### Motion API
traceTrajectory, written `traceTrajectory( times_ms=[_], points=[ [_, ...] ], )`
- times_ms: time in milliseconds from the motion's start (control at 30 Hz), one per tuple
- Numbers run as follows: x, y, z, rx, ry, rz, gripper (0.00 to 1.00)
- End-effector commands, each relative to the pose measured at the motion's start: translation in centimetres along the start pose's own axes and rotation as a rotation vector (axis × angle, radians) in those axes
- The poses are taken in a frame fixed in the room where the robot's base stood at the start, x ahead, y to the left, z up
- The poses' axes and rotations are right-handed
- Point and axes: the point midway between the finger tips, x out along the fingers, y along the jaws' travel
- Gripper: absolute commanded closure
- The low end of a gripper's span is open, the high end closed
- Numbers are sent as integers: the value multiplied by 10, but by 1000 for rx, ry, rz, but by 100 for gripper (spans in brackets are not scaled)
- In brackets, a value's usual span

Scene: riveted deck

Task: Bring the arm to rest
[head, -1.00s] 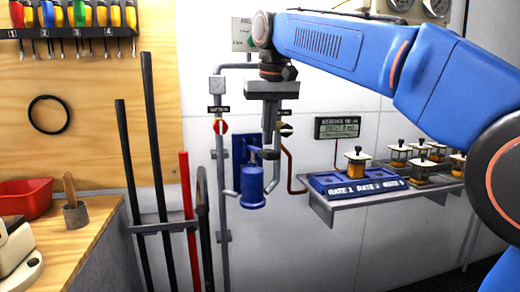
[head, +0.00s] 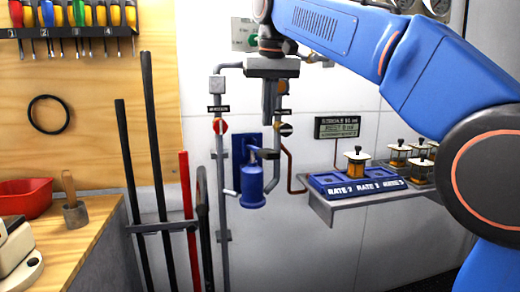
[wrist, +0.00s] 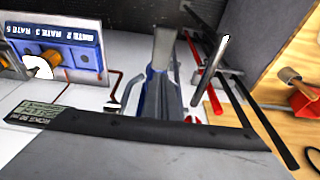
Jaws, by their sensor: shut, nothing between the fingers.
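My blue arm reaches in from the right in the head view. My gripper (head: 269,112) points downward in front of the white wall, above and in front of the blue pump-like fitting (head: 252,186). Its fingers are together with nothing held. In the wrist view the fingers of my gripper (wrist: 165,40) show upright near the middle, also closed, with part of the blue fitting behind them.
A blue rate tray (head: 350,183) with a jar (head: 356,162) sits on a wall shelf, with more jars to its right. A display (head: 337,127) hangs above. Left are upright bars (head: 160,170), a workbench (head: 95,215) with a red bin (head: 25,197), and a screwdriver rack (head: 75,30).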

Motion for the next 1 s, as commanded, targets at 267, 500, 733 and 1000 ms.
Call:
traceTrajectory(
  times_ms=[267, 500, 733, 1000],
  points=[
    [7, 32, 24, 22, 12, 4, 100],
    [34, 89, 85, 63, 38, 12, 100],
    [70, 134, 155, 103, 65, 24, 100],
    [128, 173, 248, 154, 97, 41, 100]
  ],
)
